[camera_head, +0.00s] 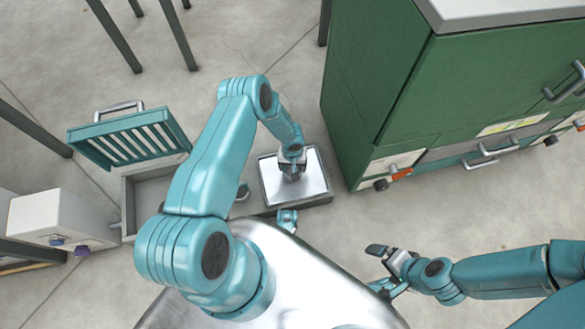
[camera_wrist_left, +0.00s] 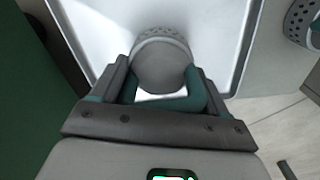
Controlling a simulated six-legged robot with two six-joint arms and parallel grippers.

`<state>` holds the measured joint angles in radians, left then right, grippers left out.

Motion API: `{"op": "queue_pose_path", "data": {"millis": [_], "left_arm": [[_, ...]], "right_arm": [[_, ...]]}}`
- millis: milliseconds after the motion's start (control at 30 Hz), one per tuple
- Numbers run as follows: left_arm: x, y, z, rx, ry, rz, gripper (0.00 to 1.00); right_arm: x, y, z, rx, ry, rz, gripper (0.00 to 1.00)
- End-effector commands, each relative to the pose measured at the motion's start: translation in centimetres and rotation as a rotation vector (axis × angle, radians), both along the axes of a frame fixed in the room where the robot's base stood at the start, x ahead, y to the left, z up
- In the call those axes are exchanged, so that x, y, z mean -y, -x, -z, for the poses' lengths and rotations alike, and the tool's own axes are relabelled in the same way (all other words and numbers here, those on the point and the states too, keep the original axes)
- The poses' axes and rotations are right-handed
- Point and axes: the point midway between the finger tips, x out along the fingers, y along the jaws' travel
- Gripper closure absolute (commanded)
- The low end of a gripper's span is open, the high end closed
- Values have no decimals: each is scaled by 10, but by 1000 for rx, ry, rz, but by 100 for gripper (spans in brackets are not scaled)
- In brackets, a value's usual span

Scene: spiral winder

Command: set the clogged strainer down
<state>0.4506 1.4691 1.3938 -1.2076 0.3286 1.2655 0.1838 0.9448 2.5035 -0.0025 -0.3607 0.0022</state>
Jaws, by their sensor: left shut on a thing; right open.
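My left gripper (camera_head: 292,166) is shut on the teal handle of a grey strainer (camera_wrist_left: 160,64), which has a band of holes around its rim. In the left wrist view the handle lies between both fingers (camera_wrist_left: 152,100). The strainer is over a white, shallow tray (camera_head: 313,180), whose raised edge also shows in the wrist view (camera_wrist_left: 82,40). I cannot tell whether the strainer touches the tray floor. In the head view the gripper hides most of it. My right gripper (camera_head: 379,268) is open and empty, away from the tray at the lower right.
A second perforated strainer (camera_wrist_left: 300,22) stands just outside the tray; it also shows in the head view (camera_head: 243,191). An open box with a slatted teal lid (camera_head: 130,137) is to the left, beside a white box with knobs (camera_head: 60,220). A green cabinet (camera_head: 400,90) stands close right of the tray.

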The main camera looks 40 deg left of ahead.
Motion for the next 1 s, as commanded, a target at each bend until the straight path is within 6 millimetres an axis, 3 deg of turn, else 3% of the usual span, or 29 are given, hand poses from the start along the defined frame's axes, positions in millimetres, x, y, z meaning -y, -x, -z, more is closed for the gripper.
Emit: {"op": "queue_pose_path", "data": {"millis": [33, 100, 467, 500, 533, 833, 1000], "left_arm": [[0, 0, 15, -1, 1, -1, 67], [0, 0, 20, 1, -1, 1, 67], [0, 0, 23, 1, -1, 1, 67], [0, 0, 21, 1, -1, 1, 12], [0, 0, 21, 1, -1, 1, 3], [0, 0, 17, 1, -1, 1, 0], [-1, -1, -12, 2, -1, 1, 0]], "right_arm": [[1, -1, 10, 1, 0, 5, 0], [2, -2, 11, 3, 2, 9, 0], [2, -3, 12, 5, 2, 9, 0], [2, -3, 11, 5, 2, 9, 0], [2, -3, 10, 5, 2, 9, 0], [2, -2, 7, 4, 2, 8, 0], [0, 0, -8, -1, 0, -1, 0]]}}
